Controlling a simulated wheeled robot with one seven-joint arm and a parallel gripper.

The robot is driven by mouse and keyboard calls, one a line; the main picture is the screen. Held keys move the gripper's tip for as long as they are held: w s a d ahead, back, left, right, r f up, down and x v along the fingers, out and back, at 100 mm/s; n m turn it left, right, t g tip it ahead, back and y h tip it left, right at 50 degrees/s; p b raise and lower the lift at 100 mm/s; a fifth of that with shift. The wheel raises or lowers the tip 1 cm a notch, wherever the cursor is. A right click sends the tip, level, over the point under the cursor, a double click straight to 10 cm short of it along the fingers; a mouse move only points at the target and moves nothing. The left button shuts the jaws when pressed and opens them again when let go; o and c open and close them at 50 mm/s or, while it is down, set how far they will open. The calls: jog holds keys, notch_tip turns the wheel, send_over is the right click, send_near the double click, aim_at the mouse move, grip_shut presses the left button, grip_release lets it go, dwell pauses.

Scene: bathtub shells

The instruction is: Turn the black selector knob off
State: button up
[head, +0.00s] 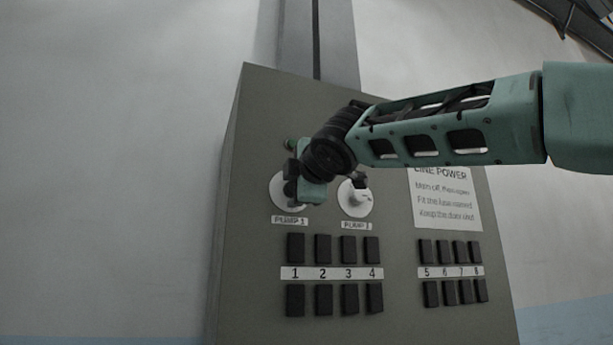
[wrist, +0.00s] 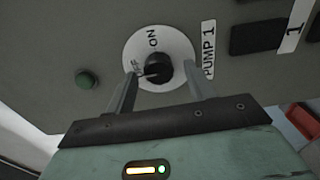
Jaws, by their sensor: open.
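The black selector knob (wrist: 158,69) sits on a round white plate (wrist: 181,47) marked ON and OFF, beside the label PUMP 1 (wrist: 209,48). Its pale pointer line points toward the word OFF in the wrist view. My gripper (wrist: 162,82) is open, with one finger on each side of the knob's lower part. I cannot tell whether the fingers touch it. In the head view my gripper and wrist (head: 312,185) cover most of the PUMP 1 knob, and part of its white plate (head: 281,194) shows.
A second knob on a white plate (head: 354,201), labelled PUMP 2, is just right. Below are rows of black switches (head: 323,248) numbered 1 to 8. A notice (head: 445,203) hangs at the right, partly behind my arm. A green button (wrist: 87,79) is near the knob.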

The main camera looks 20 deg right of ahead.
jog(key=s+b, duration=0.9)
jog(key=s, duration=0.8)
jog(key=shift+b, duration=0.3)
jog(key=shift+a, duration=0.1)
jog(key=w+a+f+m+g+y+p, duration=0.1)
jog(key=w+a+f+g+p, duration=0.3)
jog(key=f, duration=1.1)
jog(key=s+a+f+m+g+y+p, duration=0.15)
jog(key=a+f+g, duration=0.5)
jog(key=f, duration=0.95)
jog(key=s+d+f+m+g+h+p, duration=0.1)
jog(key=s+d+f+m+g+p, duration=0.1)
jog(key=s+f, duration=0.7)
jog(key=s+d+f+m+g+h+p, duration=0.1)
jog(key=s+d+f+m+g+p, duration=0.1)
jog(key=s+f+m+g, duration=0.3)
jog(key=s+f+m+p, duration=0.1)
jog(key=s+f, duration=0.3)
jog(key=f, duration=0.7)
jog(key=shift+s+d, duration=0.4)
